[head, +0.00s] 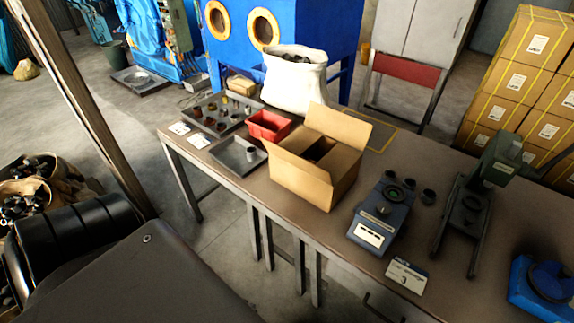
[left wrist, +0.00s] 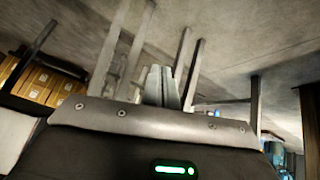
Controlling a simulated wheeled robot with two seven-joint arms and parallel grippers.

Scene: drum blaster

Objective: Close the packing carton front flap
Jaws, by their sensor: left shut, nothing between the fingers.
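The packing carton (head: 316,190) is an open brown cardboard box standing on the table. One flap (head: 338,122) stands up at its far side. Another flap (head: 299,166) stands up and leans outward along the near side. The inside is partly visible and dark. My left gripper (left wrist: 162,86) shows in the left wrist view, its fingers shut together and empty, with table legs beyond them. It is apart from the carton, which is not seen in that view. In the head view I cannot make out its fingers. My right gripper is in neither view.
On the table (head: 232,183), a red bin (head: 268,125) and a grey tray (head: 238,156) stand left of the carton. A white sack (head: 295,82) is behind. A blue-grey device (head: 382,215) and a green press (head: 497,165) stand to the right.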

